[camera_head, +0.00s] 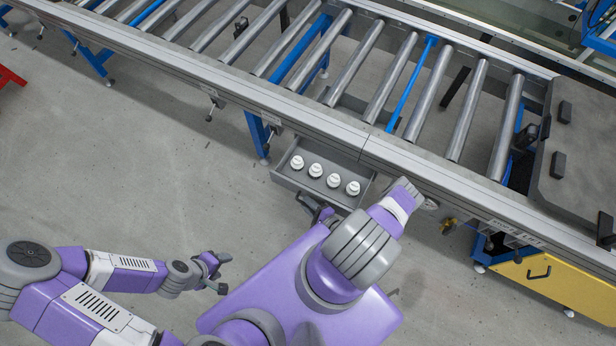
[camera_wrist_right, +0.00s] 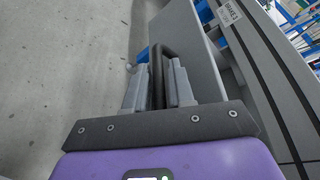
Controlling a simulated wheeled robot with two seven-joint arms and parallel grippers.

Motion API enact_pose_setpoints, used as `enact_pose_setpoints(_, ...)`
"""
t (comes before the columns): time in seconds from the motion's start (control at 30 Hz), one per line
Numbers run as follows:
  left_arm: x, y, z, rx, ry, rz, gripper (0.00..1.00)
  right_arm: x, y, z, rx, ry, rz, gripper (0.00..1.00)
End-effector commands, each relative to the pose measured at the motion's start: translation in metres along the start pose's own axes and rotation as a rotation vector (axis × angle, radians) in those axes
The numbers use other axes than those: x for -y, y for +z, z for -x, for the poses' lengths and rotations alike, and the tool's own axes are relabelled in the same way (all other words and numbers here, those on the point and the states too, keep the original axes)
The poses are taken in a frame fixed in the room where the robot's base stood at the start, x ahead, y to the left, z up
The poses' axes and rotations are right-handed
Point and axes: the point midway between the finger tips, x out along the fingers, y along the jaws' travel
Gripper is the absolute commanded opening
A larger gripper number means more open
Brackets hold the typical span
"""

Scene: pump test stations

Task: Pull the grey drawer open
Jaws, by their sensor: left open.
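The grey drawer (camera_head: 285,181) stands pulled out under the roller conveyor in the head view, with several white round parts (camera_head: 315,170) lined up in it. My right gripper (camera_head: 318,211) is at the drawer's front, partly hidden by my right arm. In the right wrist view its two fingers (camera_wrist_right: 158,88) lie on both sides of the dark bar handle (camera_wrist_right: 157,62), shut on it. The drawer's grey front (camera_wrist_right: 186,50) is just to the right of the handle there. My left gripper (camera_head: 218,272) is open and empty over the floor, well away from the drawer.
The roller conveyor (camera_head: 345,75) runs across above the drawer on blue legs. A yellow drawer (camera_head: 555,285) with a black handle is at the lower right, under a dark grey plate (camera_head: 580,150). The floor (camera_head: 130,160) at left is clear.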

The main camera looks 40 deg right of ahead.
Motion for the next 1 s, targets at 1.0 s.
enact_pose_setpoints(1.0,-0.005,0.001,0.014,0.0,0.0,0.0,0.57,0.0,0.0,0.076,0.0,0.0,0.0,0.23)
